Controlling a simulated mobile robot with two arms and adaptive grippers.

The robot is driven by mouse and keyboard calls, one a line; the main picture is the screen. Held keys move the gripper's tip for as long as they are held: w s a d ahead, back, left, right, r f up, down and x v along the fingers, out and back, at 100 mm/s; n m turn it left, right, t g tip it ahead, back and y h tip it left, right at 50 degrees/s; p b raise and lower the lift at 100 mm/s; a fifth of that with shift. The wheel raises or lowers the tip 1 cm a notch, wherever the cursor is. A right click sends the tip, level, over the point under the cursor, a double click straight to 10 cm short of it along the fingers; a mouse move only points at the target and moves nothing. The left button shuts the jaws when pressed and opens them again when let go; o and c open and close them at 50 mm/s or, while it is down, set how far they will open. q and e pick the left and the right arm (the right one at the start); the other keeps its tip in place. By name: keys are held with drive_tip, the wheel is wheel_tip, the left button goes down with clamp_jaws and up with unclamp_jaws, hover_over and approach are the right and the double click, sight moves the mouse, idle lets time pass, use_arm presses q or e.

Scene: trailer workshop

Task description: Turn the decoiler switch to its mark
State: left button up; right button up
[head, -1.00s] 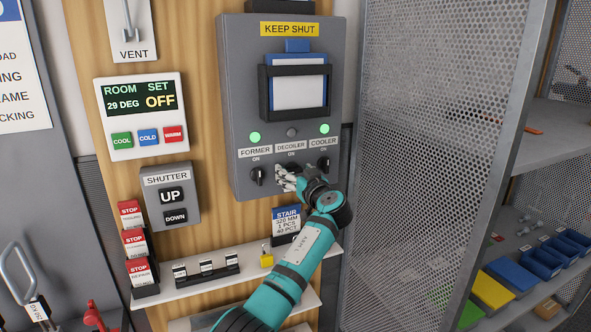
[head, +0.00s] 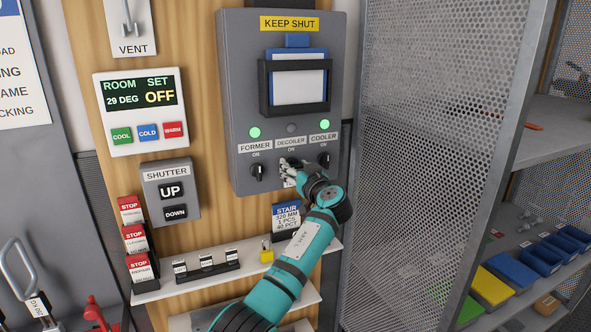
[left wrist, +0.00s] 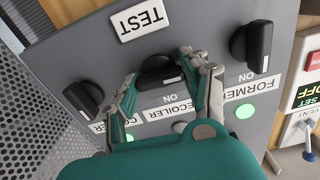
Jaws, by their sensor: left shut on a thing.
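The decoiler switch is a black knob on the grey panel (head: 235,85), under the DECOILER label (head: 291,142). My left gripper (head: 289,170) is at this knob and largely hides it in the head view. In the left wrist view, which sees the panel upside down, the decoiler switch (left wrist: 158,68) sits between my two fingers, and the gripper is shut on it. Its grip lies more crosswise than that of the former switch (left wrist: 252,48). The decoiler lamp (head: 291,127) is dark. My right gripper is not in view.
The former switch (head: 257,172) and cooler switch (head: 324,160) flank my gripper closely; their lamps are green. A perforated metal partition (head: 430,130) stands to the right.

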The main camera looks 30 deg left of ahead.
use_arm(q)
drive_tip(key=m+b, duration=0.2)
drive_tip(key=m, duration=0.3)
drive_tip(key=shift+f+b, duration=0.1)
drive_tip(key=shift+b, duration=0.2)
drive_tip(key=m, duration=0.3)
drive_tip(key=m+p, duration=0.1)
drive_tip(key=m, duration=0.3)
drive_tip(key=shift+m, duration=0.4)
drive_tip(key=m+p, duration=0.2)
drive_tip(key=m, duration=0.2)
drive_tip(key=shift+m, duration=0.3)
